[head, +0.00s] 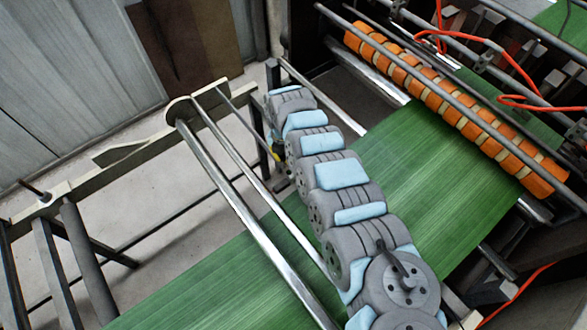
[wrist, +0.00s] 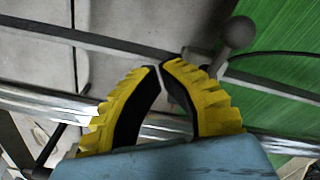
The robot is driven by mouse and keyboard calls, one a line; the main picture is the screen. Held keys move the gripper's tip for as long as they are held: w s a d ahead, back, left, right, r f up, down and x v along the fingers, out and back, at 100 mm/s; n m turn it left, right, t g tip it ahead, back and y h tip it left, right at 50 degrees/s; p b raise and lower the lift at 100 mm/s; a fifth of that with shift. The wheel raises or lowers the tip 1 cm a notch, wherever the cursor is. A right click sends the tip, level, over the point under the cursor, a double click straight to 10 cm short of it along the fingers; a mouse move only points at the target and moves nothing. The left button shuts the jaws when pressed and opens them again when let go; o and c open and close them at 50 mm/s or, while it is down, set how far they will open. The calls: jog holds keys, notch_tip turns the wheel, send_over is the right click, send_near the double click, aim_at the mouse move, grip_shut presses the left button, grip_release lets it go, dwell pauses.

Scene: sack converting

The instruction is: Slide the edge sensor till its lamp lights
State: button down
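In the wrist view a grey ball knob (wrist: 238,32) on a short stem stands beside the green web (wrist: 285,45), just right of my fingertips. It may belong to the edge sensor, but I cannot tell. My gripper (wrist: 161,66) has two yellow ribbed fingers with black inner faces. Their tips come together with nothing seen between them, and the knob lies outside them. In the head view only a scrap of yellow at my gripper (head: 277,156) shows behind my arm. I make out no sensor body or lamp in either view.
The green web (head: 430,150) runs under bright metal rollers (head: 255,225) and toward an orange-banded roller (head: 450,105). A pale side frame (head: 110,160) stands at left, with bare floor around it. Red cables (head: 500,55) hang at upper right. My arm crosses above the web.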

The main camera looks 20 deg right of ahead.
aim_at(288, 167)
jog(key=shift+w+f+b, duration=0.1)
jog(key=shift+f+b, duration=0.8)
jog(key=shift+f, duration=0.5)
jog(key=shift+s+f+p, duration=0.15)
jog(key=shift+s+p, duration=0.5)
jog(key=shift+p, duration=0.25)
dwell(0.4)
jog(key=shift+s+d+p, duration=0.1)
jog(key=shift+s+p, duration=0.25)
jog(key=shift+p, duration=0.25)
dwell(1.0)
jog(key=shift+s, duration=0.3)
jog(key=shift+r, duration=0.2)
jog(key=shift+d+p, duration=0.1)
jog(key=shift+p, duration=0.25)
jog(key=shift+w+b, duration=0.75)
jog(key=shift+b, duration=0.3)
dwell(0.6)
jog(key=shift+r, duration=0.2)
